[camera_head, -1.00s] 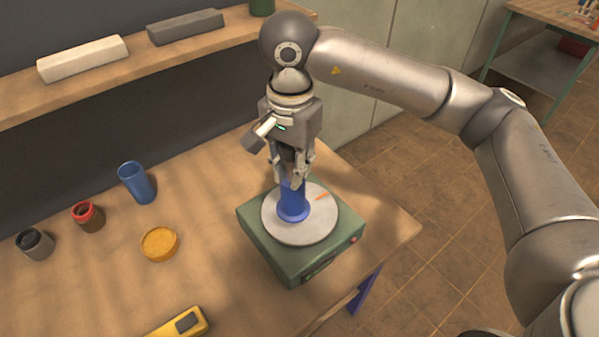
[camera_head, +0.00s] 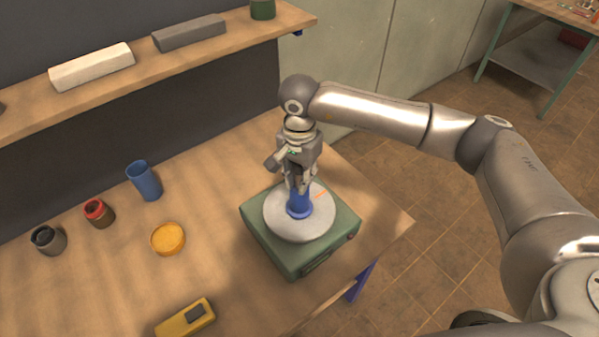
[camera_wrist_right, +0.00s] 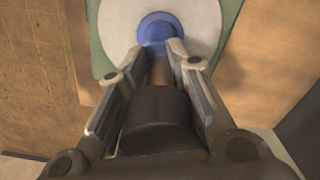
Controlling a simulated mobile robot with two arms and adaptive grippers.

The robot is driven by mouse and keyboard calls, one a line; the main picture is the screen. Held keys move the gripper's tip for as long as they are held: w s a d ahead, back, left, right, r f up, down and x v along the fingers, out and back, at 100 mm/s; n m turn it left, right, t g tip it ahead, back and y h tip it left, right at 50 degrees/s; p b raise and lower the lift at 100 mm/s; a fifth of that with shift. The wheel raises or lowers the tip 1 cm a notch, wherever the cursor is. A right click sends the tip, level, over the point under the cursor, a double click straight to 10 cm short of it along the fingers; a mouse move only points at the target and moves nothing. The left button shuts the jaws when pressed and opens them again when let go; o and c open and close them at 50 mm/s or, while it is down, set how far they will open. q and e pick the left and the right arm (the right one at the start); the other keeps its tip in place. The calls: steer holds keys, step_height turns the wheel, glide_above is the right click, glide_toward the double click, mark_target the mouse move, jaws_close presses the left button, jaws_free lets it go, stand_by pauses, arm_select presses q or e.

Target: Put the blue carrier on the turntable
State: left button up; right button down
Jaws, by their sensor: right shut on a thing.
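The blue carrier (camera_head: 299,205) stands upright on the pale round turntable (camera_head: 325,223), near its middle. The turntable is on top of a green box-shaped base (camera_head: 287,262) at the table's right end. My right gripper (camera_head: 300,187) points down from above and is shut on the carrier's upper part. In the right wrist view, the fingers (camera_wrist_right: 170,52) lie on either side of the carrier, whose blue flange (camera_wrist_right: 157,22) rests against the disc. The fingers hide part of the carrier. My left gripper is not in view.
A blue cup (camera_head: 145,182), a red-rimmed jar (camera_head: 98,213), a dark jar (camera_head: 47,241), a yellow dish (camera_head: 167,239) and a yellow device (camera_head: 185,320) stand left of the turntable. A shelf (camera_head: 150,72) with blocks runs along the back. Open floor lies to the right.

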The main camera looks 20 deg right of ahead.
steer(key=shift+f, duration=0.1)
steer(key=c, duration=1.3)
jaws_free()
step_height(320, 180, up, 11)
steer(key=b, duration=0.4)
steer(key=shift+r, duration=0.2)
steer(key=shift+r+b, duration=0.3)
steer(key=shift+r, duration=0.15)
